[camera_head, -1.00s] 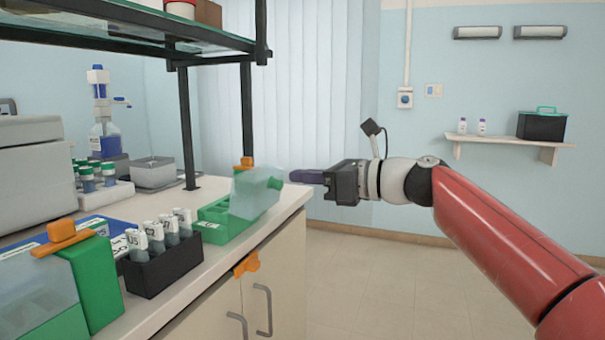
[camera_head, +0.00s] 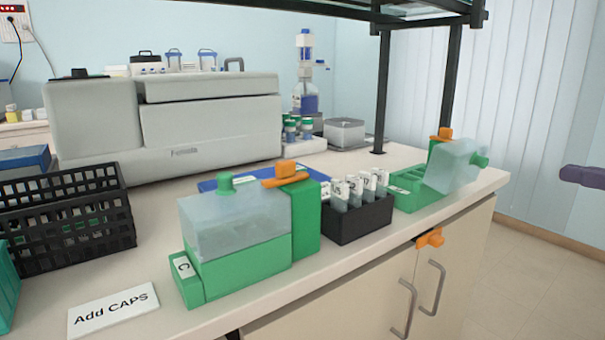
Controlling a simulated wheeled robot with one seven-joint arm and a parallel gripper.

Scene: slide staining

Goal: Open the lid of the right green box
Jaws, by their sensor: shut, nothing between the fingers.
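The right green box (camera_head: 414,193) stands at the far right end of the counter. Its translucent lid (camera_head: 452,167) is tilted up and open, with the green knob (camera_head: 481,161) facing right. An orange latch (camera_head: 442,134) stands behind the lid. The left green box (camera_head: 238,268) is nearer, with its translucent lid (camera_head: 232,222) down and an orange latch (camera_head: 283,174) on the green block at its side. My gripper (camera_head: 578,174) is at the right edge, shut and empty, apart from the right box; only its dark fingers show.
A black rack (camera_head: 361,221) of labelled slide holders stands between the boxes. A glass shelf with black posts (camera_head: 451,85) rises behind the right box. A black basket (camera_head: 66,222) and an "Add CAPS" card (camera_head: 114,308) are at left. The floor at right is clear.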

